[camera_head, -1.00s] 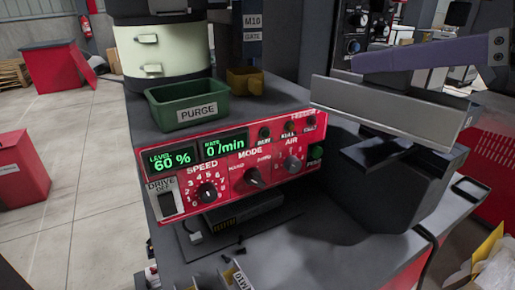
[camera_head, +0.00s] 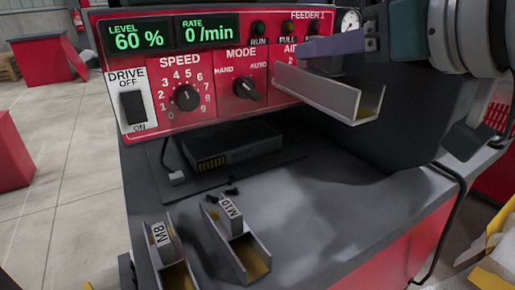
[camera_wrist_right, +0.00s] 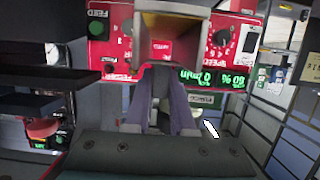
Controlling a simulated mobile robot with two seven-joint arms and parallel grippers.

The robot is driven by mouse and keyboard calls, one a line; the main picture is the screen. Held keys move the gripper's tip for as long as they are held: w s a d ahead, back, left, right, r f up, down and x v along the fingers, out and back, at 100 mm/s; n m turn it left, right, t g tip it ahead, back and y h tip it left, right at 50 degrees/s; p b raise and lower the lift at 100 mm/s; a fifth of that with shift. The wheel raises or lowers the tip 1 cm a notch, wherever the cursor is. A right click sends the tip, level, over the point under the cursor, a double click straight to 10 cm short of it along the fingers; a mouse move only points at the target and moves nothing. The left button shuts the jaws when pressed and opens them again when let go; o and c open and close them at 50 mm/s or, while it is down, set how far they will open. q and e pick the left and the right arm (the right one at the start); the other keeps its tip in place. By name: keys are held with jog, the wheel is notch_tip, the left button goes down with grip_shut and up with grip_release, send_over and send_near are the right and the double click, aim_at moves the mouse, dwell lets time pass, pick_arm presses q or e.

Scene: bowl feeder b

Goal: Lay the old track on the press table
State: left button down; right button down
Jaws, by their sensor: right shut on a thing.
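My right gripper (camera_head: 316,48), with purple fingers, comes in from the right in the head view. It is shut on a grey U-shaped track (camera_head: 322,91) with a yellowish inside. The track is held in the air above the bench, in front of the right part of the red feeder panel. In the right wrist view the purple fingers (camera_wrist_right: 165,82) meet at the track (camera_wrist_right: 172,42), whose open channel shows. Two short tracks, labelled M8 (camera_head: 151,262) and M10 (camera_head: 221,245), rest on the bench top. I cannot tell which surface is the press table. My left gripper is out of view.
The red panel (camera_head: 215,75) reads 60 % and 0/min. A dark box (camera_head: 232,140) with a cable sits below it. Small dark pieces lie near the M10 track. The dark bench top (camera_head: 330,215) is clear in its middle and right. A black cable hangs at right.

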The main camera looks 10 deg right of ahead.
notch_tip(320, 180, down, 19)
jog(key=b, duration=0.7)
jog(key=shift+f, duration=0.15)
jog(key=shift+f, duration=0.15)
jog(key=c, duration=0.8)
grip_release()
jog(key=shift+o, duration=0.2)
